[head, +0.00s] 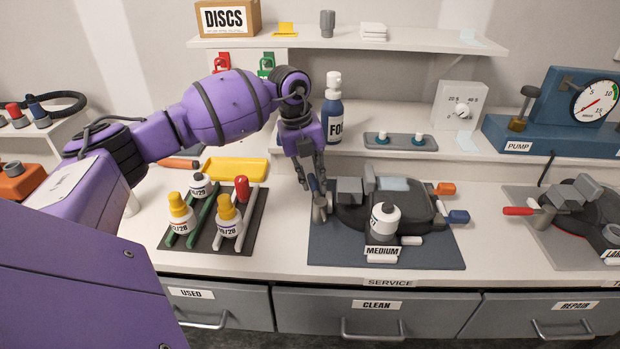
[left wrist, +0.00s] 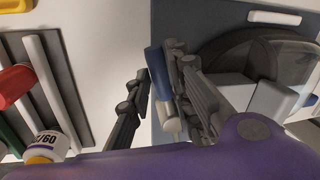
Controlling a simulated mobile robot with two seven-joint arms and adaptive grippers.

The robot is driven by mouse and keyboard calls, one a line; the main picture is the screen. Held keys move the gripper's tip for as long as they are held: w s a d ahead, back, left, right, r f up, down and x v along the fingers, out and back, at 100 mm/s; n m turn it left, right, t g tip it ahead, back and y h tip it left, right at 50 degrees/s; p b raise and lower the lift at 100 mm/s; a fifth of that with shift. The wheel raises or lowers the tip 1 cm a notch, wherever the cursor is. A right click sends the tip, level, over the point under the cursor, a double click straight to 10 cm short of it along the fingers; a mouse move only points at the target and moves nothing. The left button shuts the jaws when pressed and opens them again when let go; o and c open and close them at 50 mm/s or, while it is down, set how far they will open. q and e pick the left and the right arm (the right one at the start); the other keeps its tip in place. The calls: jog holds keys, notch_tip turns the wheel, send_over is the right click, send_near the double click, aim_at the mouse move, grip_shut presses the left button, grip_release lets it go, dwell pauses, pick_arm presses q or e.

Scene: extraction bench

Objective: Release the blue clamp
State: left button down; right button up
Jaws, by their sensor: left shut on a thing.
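The blue clamp shows as a short blue handle (head: 315,185) with a grey metal end, at the left side of the dark round device marked MEDIUM (head: 350,215). My left gripper (head: 312,178) reaches down over it from above, with its fingers about the handle. In the left wrist view the blue handle (left wrist: 157,72) lies against the right finger, and the left finger is on its other side. The gripper (left wrist: 155,105) is shut on the handle. Part of the clamp is hidden behind the fingers. My right gripper is not in view.
A rack (head: 250,240) with several bottles stands left of the blue-grey mat (head: 330,255).

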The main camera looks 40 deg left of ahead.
pick_arm(q)
jog(key=c, duration=1.6)
grip_release()
jog(key=shift+r, duration=0.1)
jog(key=r, duration=0.4)
jog(key=s+a+r, duration=0.1)
jog(key=r, duration=0.6)
jog(key=shift+s+a+r, duration=0.3)
jog(key=shift+r, duration=0.05)
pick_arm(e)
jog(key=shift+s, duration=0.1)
